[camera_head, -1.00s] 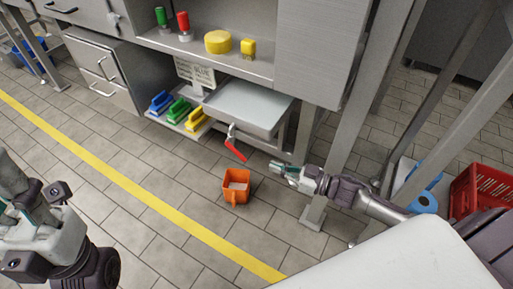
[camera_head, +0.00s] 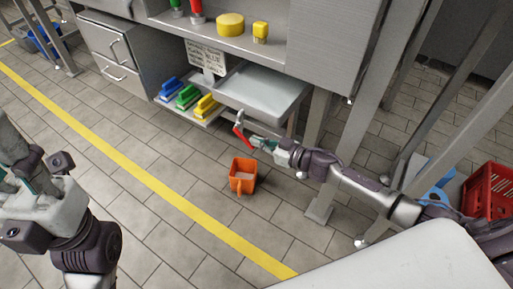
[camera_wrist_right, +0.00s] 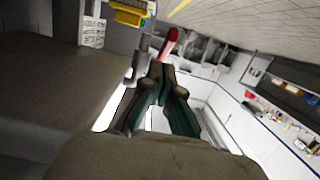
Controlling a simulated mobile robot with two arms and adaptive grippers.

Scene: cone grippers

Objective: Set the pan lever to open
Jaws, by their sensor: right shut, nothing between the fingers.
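The pan (camera_head: 262,92) is a grey metal tray under the counter. Below its front edge hangs a valve with a red lever (camera_head: 242,134), which slants down to the right. My right gripper (camera_head: 257,142) is shut and empty, its fingertips right beside the lever's lower part; whether they touch is unclear. In the right wrist view the red lever (camera_wrist_right: 170,43) appears just beyond the closed fingertips (camera_wrist_right: 160,72), beside the grey valve body (camera_wrist_right: 141,62). My left gripper (camera_head: 22,165) is at the left edge, partly cut off, and its fingers are unclear.
An orange container (camera_head: 242,178) stands on the floor below the lever. Blue, green and yellow brushes (camera_head: 187,97) lie on a low shelf left of the pan. A steel table leg (camera_head: 322,195) stands right of the container. A red crate (camera_head: 489,190) is at the right.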

